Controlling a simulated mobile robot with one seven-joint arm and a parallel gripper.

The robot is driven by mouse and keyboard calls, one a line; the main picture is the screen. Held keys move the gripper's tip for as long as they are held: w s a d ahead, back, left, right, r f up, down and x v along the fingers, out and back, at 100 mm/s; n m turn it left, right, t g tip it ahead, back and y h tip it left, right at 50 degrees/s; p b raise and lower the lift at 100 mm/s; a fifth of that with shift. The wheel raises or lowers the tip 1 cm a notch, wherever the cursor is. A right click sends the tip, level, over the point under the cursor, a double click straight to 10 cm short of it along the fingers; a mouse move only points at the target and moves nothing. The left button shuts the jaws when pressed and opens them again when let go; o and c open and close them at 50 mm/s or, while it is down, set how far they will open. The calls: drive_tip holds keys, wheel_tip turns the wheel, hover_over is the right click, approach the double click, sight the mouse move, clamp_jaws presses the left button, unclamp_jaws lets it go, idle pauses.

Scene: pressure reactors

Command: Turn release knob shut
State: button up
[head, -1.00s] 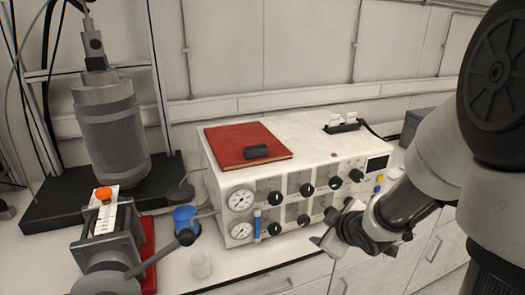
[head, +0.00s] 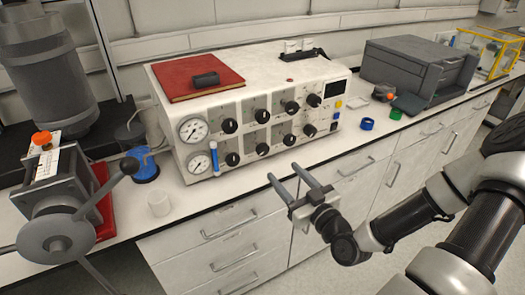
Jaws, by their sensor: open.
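A white control box (head: 250,103) stands on the bench. Its front carries two rows of black knobs, such as an upper-left knob (head: 229,126) and a lower-right knob (head: 310,130). Labels are too small to read, so I cannot tell which is the release knob or how it is set. My gripper (head: 283,172) is open and empty. Its two fingers point up and left, toward the panel, in front of the bench edge and apart from the knobs.
A red book (head: 198,78) with a small black object lies on the box. A lever-handled device (head: 60,215) is at left, a grey machine (head: 415,70) at right. Drawers lie below.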

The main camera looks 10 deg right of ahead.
sight(264, 152)
drive_tip(key=b+x, duration=0.5)
drive_tip(key=x, duration=0.2)
drive_tip(key=b+x, duration=0.6)
drive_tip(key=x, duration=0.1)
drive_tip(key=shift+f, duration=0.2)
drive_tip(key=c, duration=1.1)
drive_tip(key=shift+o, duration=0.2)
